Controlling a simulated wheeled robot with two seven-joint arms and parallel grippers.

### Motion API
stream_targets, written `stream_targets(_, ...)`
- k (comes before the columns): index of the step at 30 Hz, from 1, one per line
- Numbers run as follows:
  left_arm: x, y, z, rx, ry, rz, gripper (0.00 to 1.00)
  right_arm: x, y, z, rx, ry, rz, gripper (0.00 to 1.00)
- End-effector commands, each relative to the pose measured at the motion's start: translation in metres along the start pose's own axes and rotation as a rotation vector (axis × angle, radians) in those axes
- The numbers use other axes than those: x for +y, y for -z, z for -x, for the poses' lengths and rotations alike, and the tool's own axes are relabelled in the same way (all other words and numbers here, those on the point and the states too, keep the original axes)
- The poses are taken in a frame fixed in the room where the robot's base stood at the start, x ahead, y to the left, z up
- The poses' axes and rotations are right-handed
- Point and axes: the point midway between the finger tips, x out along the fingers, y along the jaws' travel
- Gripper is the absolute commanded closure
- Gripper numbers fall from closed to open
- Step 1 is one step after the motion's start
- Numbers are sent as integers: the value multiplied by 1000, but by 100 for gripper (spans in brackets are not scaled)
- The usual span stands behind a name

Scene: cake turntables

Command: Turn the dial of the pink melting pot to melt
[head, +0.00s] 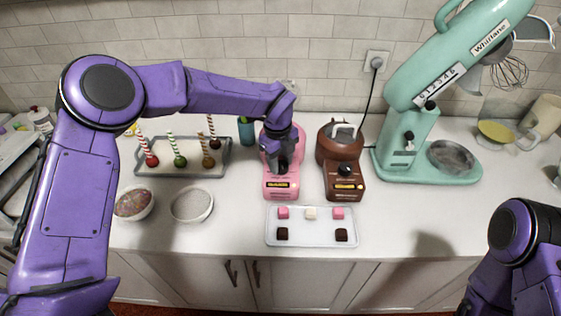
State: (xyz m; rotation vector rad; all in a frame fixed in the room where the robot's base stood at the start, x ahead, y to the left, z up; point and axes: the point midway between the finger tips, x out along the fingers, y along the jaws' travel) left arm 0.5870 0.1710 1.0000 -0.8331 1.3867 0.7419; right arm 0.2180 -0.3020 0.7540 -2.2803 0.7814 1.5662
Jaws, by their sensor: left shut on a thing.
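The pink melting pot (281,190) stands on the counter near the middle of the head view. My left arm reaches over it from the left, and my left gripper (283,165) points down at the front of the pot, shut on its dial. The gripper hides the dial and much of the pot's bowl, so the dial's setting cannot be read. My right arm shows at the lower right, and its gripper is out of view.
A brown melting pot (341,158) stands just right of the pink one. A white tray (311,227) with several small cubes lies in front. A grey tray (183,172) with cake pops and two bowls are to the left. A mint stand mixer (405,150) is to the right.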

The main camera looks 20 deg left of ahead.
Motion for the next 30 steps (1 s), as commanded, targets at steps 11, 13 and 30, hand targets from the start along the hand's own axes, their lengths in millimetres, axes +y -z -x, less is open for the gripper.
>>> stream_targets(11, 1, 0, -3, 26, -4, -327, 88, 0, -1, -4, 0, 0, 0, 57)
stream_targets(13, 1, 0, -4, 30, -6, -386, 88, 0, -1, -3, 0, 0, 0, 57)
stream_targets(30, 0, 0, -4, 49, -6, -688, 88, 0, 1, 2, 0, 0, 0, 57)
